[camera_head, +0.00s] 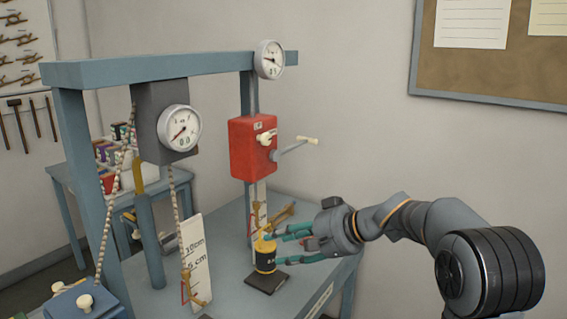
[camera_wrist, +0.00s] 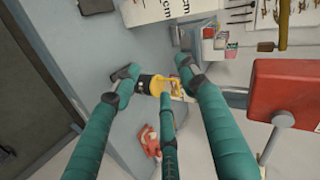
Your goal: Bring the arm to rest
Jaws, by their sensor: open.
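My arm reaches in from the right in the head view. My gripper (camera_head: 283,247), with dark teal fingers, is open beside a small yellow-and-black cylinder (camera_head: 265,256). The cylinder stands upright on a dark square base on the bench, below the red box. In the wrist view my gripper (camera_wrist: 158,78) has its fingers spread, with the yellow cylinder (camera_wrist: 158,83) showing between and beyond the tips. One finger partly covers it. I cannot tell whether any finger touches it.
A blue-grey bench frame (camera_head: 150,68) carries a red box (camera_head: 251,148) with a side crank, and dial gauges (camera_head: 180,128). A white scale board (camera_head: 196,258) stands left of the cylinder. A second table with small boxes is behind.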

